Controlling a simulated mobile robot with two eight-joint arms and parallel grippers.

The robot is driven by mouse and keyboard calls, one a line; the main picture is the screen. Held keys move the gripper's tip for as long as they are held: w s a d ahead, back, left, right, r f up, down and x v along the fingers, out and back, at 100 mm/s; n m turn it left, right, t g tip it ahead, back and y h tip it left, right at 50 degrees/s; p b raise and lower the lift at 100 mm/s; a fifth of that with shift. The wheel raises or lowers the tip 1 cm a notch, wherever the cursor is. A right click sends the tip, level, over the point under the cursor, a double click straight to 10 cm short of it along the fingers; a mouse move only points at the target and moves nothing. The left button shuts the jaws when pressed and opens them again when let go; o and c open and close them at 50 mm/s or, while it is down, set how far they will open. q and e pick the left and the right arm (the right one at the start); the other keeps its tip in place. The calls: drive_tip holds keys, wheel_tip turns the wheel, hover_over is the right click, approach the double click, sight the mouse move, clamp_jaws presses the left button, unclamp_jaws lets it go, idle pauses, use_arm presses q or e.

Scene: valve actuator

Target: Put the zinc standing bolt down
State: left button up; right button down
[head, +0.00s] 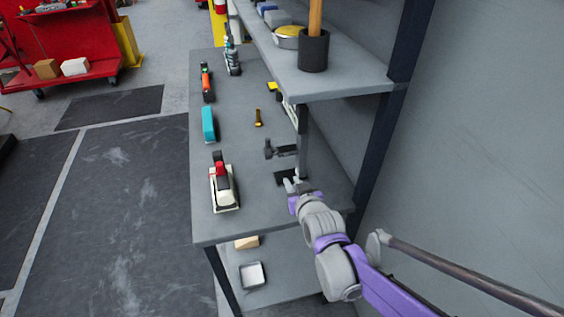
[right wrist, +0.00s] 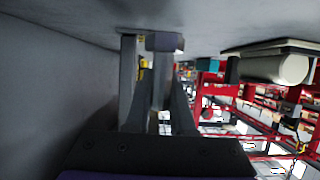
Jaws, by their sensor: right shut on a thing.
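My right gripper (head: 292,187) is low over the grey bench at its right side, above or at a small dark pad (head: 284,178). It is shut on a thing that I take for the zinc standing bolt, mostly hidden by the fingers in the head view. In the right wrist view, which is upside down, the fingers of the right gripper (right wrist: 152,98) point toward the bench. A grey upright shape (right wrist: 160,80) shows between them; I cannot tell where the bolt ends. Whether the bolt touches the pad is unclear. My left gripper is out of view.
A dark hammer-like tool (head: 275,150) lies just beyond the pad, near a shelf post (head: 302,140). A white and red tool (head: 223,187) stands at the front left of the bench (head: 255,215). A raised shelf (head: 345,82) overhangs the right side. The bench's front middle is clear.

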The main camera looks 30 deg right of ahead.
drive_tip(key=w, duration=0.2)
drive_tip(key=w+d, duration=0.1)
drive_tip(key=w, duration=0.4)
drive_tip(key=shift+w+d, duration=0.25)
drive_tip(key=shift+d, duration=0.15)
drive_tip(key=x, duration=0.4)
drive_tip(key=shift+w+r, duration=0.2)
drive_tip(key=shift+s+f, duration=0.15)
drive_tip(key=shift+f, duration=0.1)
drive_tip(key=shift+f, duration=0.1)
drive_tip(key=c, duration=0.8)
unclamp_jaws()
drive_tip(key=shift+o, duration=0.2)
